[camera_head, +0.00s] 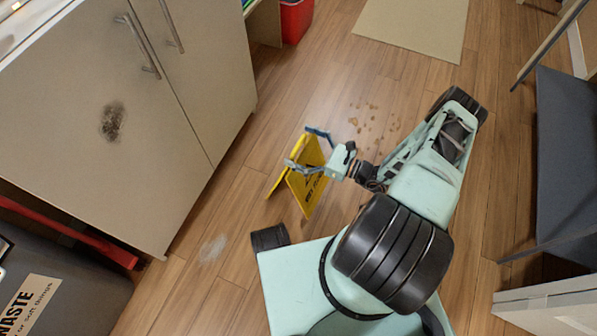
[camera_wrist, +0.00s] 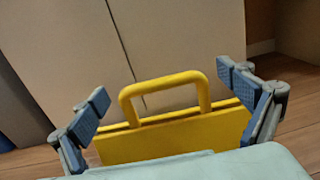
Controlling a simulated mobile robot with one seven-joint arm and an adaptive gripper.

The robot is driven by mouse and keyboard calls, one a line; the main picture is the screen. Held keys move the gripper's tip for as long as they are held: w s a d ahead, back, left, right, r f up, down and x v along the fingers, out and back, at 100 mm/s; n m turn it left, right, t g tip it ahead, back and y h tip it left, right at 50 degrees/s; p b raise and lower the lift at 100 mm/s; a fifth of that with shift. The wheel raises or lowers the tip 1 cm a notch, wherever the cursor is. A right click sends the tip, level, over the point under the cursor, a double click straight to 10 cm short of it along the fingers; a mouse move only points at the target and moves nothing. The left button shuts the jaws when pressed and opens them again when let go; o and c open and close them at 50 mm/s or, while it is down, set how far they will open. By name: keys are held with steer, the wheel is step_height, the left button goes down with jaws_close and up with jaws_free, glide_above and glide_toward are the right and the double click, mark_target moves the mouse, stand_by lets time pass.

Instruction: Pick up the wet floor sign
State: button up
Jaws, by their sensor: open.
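The yellow wet floor sign (camera_head: 308,188) stands upright on the wood floor, its two panels spread apart, in front of the cabinet. My gripper (camera_head: 305,148) is open at the top of the sign, with one finger on either side of it. In the wrist view the sign (camera_wrist: 175,137) shows its top edge and a raised loop handle. My gripper's two blue-padded fingertips (camera_wrist: 164,92) are wide apart, left and right of the handle, and nothing is held. The sign's lower part is hidden in the wrist view.
A beige cabinet (camera_head: 130,100) stands close behind the sign. A grey waste bin (camera_head: 70,285) is at the lower left and a red bin (camera_head: 295,20) at the top. Small brown spots (camera_head: 372,112) lie on the floor near a beige mat (camera_head: 420,25). Grey furniture (camera_head: 565,150) stands at right.

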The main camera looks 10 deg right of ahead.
steer(key=c, duration=2)
steer(key=shift+r, duration=0.1)
steer(key=shift+c, duration=0.9)
